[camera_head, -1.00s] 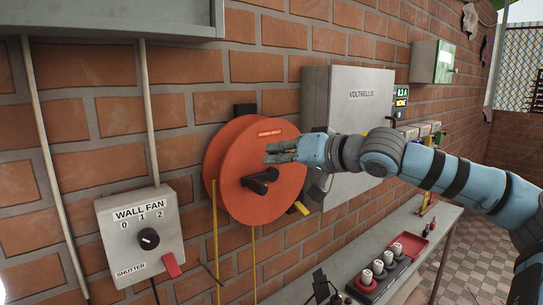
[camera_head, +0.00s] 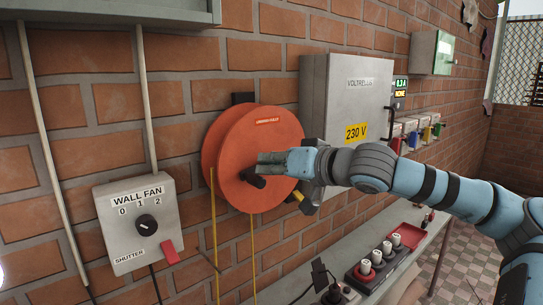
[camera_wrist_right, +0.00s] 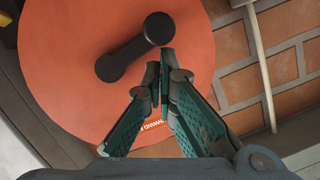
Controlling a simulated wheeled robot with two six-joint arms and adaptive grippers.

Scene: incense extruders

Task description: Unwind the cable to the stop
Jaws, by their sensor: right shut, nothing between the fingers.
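The orange cable reel (camera_head: 282,135) is mounted on the brick wall, with a black crank (camera_head: 256,182) on its front face. The yellow cable (camera_head: 253,260) hangs down from it. My right gripper (camera_head: 262,163) is in front of the reel, just above the crank, and partly covers it. In the right wrist view the reel (camera_wrist_right: 60,95) fills the upper left, and the crank (camera_wrist_right: 133,48) is beyond the fingertips. My right gripper (camera_wrist_right: 160,75) is shut and empty, apart from the crank in that view. My left gripper is out of view.
A wall fan switch box (camera_head: 141,222) is at the left. A grey cabinet (camera_head: 340,80) stands right of the reel, behind my right arm. Below, a bench (camera_head: 425,240) carries a row of white-topped items (camera_head: 376,262) and a red tray (camera_head: 408,235).

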